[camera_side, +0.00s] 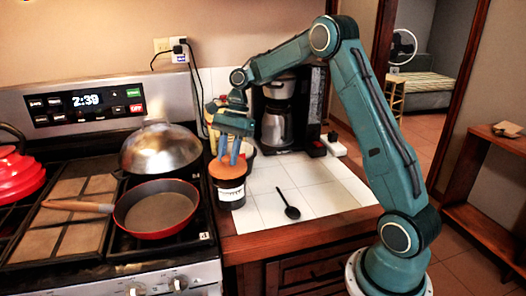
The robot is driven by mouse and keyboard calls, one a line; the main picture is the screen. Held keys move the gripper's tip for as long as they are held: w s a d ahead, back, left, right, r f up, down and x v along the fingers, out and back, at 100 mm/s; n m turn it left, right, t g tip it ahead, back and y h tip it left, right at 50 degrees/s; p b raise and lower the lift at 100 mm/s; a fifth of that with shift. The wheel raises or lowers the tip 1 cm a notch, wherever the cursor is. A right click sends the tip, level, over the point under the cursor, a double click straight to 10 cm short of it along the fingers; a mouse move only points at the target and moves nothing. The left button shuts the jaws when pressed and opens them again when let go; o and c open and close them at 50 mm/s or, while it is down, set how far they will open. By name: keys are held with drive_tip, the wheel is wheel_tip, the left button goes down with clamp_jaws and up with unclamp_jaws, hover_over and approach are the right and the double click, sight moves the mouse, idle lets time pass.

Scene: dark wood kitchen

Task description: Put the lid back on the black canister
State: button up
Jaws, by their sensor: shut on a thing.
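The black canister (231,193) stands upright on the counter's left side, beside the stove. It is dark with a pale label on its front. The orange-brown lid (227,171) is at the canister's mouth, right above the dark body. My gripper (229,158) points down from above and is shut on the lid. I cannot tell whether the lid rests fully on the rim or is slightly above it. The canister's rim is hidden by the lid.
A yellowish container (245,144) stands close behind the canister. A coffee maker (281,115) is at the back. A black spoon (288,206) lies on the white tiles (330,192), which are otherwise clear in front. A red pan (156,209) and domed lid (161,148) sit on the stove.

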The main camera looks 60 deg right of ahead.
drive_tip(key=shift+f, duration=1.25)
drive_tip(key=shift+f, duration=0.2)
idle(1.4)
drive_tip(key=o, duration=1.5)
drive_tip(key=shift+r, duration=0.1)
drive_tip(key=shift+r, duration=3.4)
